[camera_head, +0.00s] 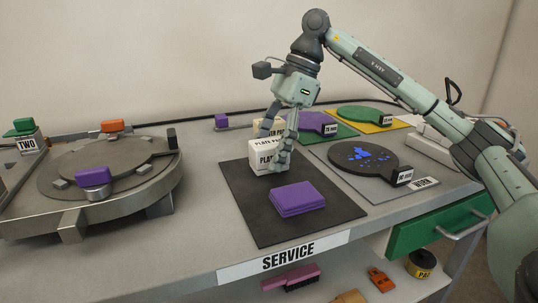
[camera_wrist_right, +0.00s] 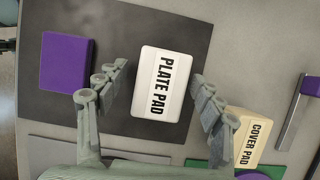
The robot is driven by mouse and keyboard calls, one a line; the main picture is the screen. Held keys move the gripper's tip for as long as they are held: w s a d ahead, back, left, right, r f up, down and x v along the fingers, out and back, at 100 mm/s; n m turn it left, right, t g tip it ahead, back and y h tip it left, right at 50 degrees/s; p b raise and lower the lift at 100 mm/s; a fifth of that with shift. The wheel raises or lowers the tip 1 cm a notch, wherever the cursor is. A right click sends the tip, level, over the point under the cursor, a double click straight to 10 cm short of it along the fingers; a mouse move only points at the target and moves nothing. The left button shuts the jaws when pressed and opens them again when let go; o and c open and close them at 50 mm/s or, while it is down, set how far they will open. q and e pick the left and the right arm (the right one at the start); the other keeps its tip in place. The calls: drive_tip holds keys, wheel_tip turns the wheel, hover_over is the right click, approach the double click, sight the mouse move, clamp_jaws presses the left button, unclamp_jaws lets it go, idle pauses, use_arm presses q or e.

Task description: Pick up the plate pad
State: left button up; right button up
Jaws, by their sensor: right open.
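The plate pad (camera_head: 262,158) is a white block with black PLATE PAD lettering. It stands on the back part of the dark mat (camera_head: 258,222). My right gripper (camera_head: 276,150) points down over the block, with a finger in front of part of it. In the right wrist view the plate pad (camera_wrist_right: 160,84) lies between the two spread fingers of my right gripper (camera_wrist_right: 157,82). Gaps show on both sides, so the gripper is open and holds nothing. My left gripper is not in view.
A purple block (camera_head: 298,198) lies on the mat, in front of the plate pad. The cream cover pad (camera_wrist_right: 249,138) stands close to one finger. A turntable (camera_head: 110,165) stands at left.

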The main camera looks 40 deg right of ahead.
sight(261, 144)
drive_tip(key=c, duration=1.2)
drive_tip(key=shift+r, duration=0.15)
drive_tip(key=shift+c, duration=0.2)
drive_tip(key=r, duration=0.4)
drive_tip(key=shift+a+r, duration=0.15)
drive_tip(key=shift+a, duration=0.05)
drive_tip(key=s+a+r, duration=0.2)
drive_tip(key=a+r, duration=0.4)
drive_tip(key=a, duration=0.5)
drive_tip(key=shift+s+r, duration=0.2)
drive_tip(key=shift+s, duration=0.2)
drive_tip(key=o, duration=0.6)
drive_tip(key=c, duration=0.5)
